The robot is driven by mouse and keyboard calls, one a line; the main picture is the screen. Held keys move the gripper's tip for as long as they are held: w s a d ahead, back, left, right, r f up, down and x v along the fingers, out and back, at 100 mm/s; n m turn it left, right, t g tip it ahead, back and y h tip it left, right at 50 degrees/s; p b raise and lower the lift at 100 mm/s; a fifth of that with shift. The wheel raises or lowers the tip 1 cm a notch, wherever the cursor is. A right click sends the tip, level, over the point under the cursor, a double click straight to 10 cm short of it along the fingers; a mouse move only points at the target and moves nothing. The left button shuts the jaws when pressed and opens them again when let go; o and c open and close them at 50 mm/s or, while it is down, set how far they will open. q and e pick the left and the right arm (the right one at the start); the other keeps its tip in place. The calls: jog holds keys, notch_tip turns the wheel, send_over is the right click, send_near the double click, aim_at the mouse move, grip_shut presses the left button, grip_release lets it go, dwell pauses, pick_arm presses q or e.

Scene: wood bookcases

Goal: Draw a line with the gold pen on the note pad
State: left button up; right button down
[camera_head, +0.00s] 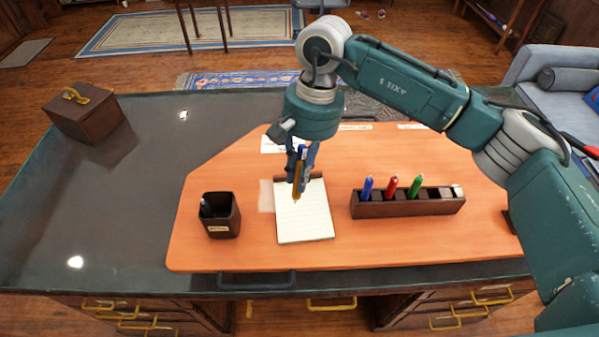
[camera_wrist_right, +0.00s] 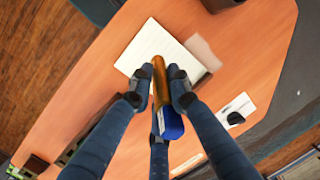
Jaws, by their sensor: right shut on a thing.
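The note pad (camera_head: 304,219) is a lined, cream-coloured pad lying on the orange desk mat. It also shows in the right wrist view (camera_wrist_right: 151,47). My right gripper (camera_head: 299,176) hangs over the upper part of the pad. In the right wrist view its fingers (camera_wrist_right: 161,91) are shut on the gold pen (camera_wrist_right: 159,72), which has a blue part at its near end. In the head view the gold pen (camera_head: 297,190) points down towards the pad. I cannot tell whether its tip touches the paper. My left gripper is not in view.
A dark pen holder (camera_head: 411,205) with blue, red and green pens stands right of the pad. A dark cup (camera_head: 221,222) stands left of it. A brown box (camera_head: 82,118) is at the far left. The orange mat (camera_head: 350,248) is clear in front.

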jog(key=shift+a+f, duration=0.3)
jog(key=shift+f, duration=0.05)
jog(key=shift+f+b, duration=0.35)
jog(key=shift+f, duration=0.35)
jog(key=shift+f+b, duration=0.3)
jog(key=shift+f, duration=1.3)
jog(key=shift+w+f, duration=0.1)
jog(key=shift+f, duration=0.2)
pick_arm(q)
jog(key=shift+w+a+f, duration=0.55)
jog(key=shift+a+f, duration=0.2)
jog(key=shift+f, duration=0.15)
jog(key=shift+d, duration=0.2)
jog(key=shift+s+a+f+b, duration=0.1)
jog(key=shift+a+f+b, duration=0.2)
jog(key=shift+b, duration=0.2)
pick_arm(e)
jog(key=shift+f, duration=0.25)
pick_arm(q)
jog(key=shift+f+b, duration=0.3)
pick_arm(e)
jog(key=shift+f, duration=0.3)
